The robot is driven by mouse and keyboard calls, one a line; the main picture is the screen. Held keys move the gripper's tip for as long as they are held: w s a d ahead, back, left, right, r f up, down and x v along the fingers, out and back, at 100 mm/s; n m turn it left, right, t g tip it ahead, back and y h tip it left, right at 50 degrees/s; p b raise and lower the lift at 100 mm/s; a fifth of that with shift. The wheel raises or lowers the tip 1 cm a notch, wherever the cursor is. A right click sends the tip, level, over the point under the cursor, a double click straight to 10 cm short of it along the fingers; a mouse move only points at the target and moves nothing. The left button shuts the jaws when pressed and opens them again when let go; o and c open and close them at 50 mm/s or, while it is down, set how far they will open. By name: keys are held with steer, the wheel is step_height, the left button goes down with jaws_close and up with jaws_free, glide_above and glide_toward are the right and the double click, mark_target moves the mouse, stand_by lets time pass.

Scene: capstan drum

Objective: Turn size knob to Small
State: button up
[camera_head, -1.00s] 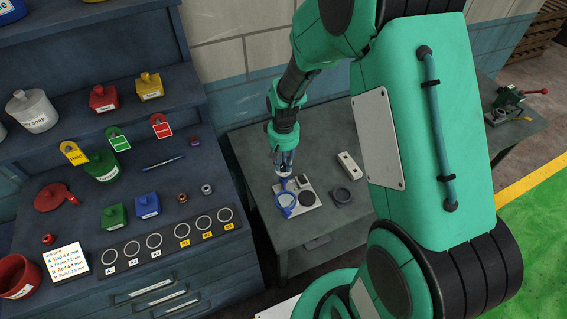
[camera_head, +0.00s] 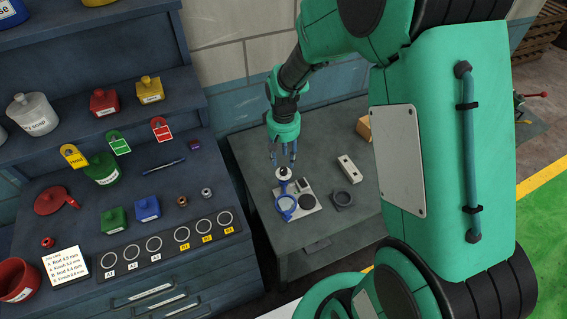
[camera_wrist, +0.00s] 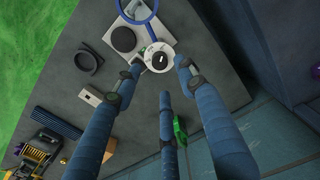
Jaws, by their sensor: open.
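The size knob (camera_head: 283,172) stands at the back corner of a light plate (camera_head: 312,212) on the grey side table. In the wrist view the knob (camera_wrist: 160,57) is a white round dial with a black mark across its middle; its labels are too small to read. My gripper (camera_head: 283,157) is above the knob, apart from it. In the wrist view my gripper (camera_wrist: 160,70) shows blue fingers spread wide and empty, with the knob just beyond and between the tips.
A blue-rimmed ring (camera_head: 286,205) and a dark round pad (camera_head: 307,201) share the plate. A dark ring (camera_head: 343,199), a white block (camera_head: 349,168) and a cardboard box (camera_head: 363,128) are to the right. A blue workbench (camera_head: 150,272) with many items stands on the left.

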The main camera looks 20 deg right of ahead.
mark_target(283, 170)
step_height(283, 170, up, 6)
steer(key=shift+r, duration=0.15)
stand_by(0.6)
steer(key=s+a+r+t+b, duration=0.3)
steer(key=s+r+b, duration=0.3)
steer(key=s+r, duration=0.5)
steer(key=s+a+r+t+b, duration=0.1)
steer(key=s+b, duration=0.1)
steer(key=s, duration=0.5)
steer(key=s+a+r+t+b, duration=0.1)
steer(key=s+b, duration=0.1)
steer(key=s, duration=0.5)
steer(key=shift+a+t, duration=0.25)
steer(key=shift+t, duration=0.05)
steer(key=shift+w+r, duration=0.1)
